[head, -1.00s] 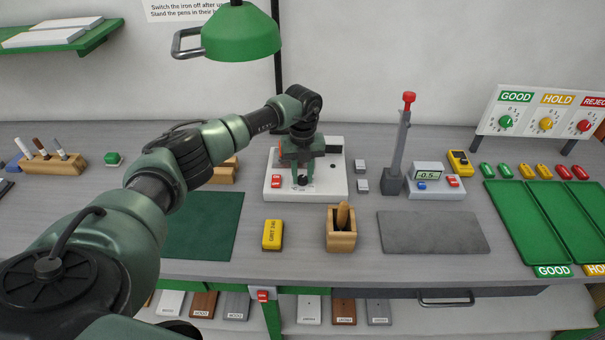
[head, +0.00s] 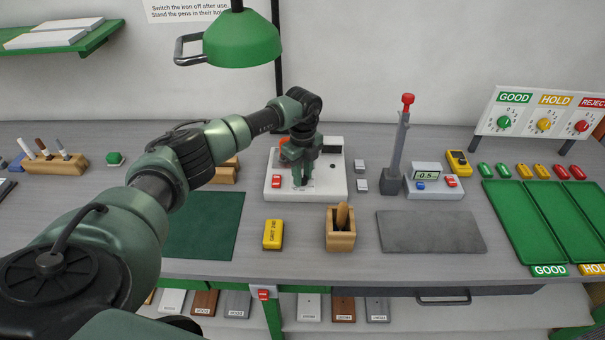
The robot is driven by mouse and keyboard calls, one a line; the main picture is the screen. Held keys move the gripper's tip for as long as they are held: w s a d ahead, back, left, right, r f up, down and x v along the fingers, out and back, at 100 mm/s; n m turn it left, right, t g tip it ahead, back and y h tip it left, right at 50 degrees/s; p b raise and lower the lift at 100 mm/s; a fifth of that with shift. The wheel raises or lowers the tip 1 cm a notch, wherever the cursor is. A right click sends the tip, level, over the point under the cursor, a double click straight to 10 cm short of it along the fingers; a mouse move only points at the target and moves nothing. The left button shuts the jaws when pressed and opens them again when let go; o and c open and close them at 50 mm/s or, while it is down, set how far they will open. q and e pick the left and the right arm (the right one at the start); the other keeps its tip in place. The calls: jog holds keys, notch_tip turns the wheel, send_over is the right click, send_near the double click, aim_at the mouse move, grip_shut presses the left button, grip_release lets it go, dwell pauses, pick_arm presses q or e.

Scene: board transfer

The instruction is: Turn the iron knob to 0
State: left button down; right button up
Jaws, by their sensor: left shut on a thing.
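The white iron station (head: 330,185) stands at the back middle of the bench, with a red switch (head: 276,181) at its front left. Its dark knob (head: 303,181) sits on the front part of the top. My left gripper (head: 302,180) points down over the station and is shut on the knob. The fingers cover most of the knob, so its pointer and the scale marks cannot be read. My right gripper is not in view.
A yellow block (head: 273,235), a wooden box (head: 341,228) and a grey mat (head: 430,232) lie in front of the station. A grey stand with a red top (head: 407,99) rises to the right. A green lamp (head: 241,38) hangs above my arm.

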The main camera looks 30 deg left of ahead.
aim_at(303, 177)
pick_arm(q)
jog(key=shift+w+r, duration=0.1)
dwell(0.3)
jog(key=c, duration=1.1)
grip_release()
jog(key=shift+c, duration=0.2)
notch_tip(303, 177, up, 6)
jog(key=shift+r+b, duration=0.2)
jog(key=shift+b, duration=0.95)
jog(key=shift+r, duration=0.65)
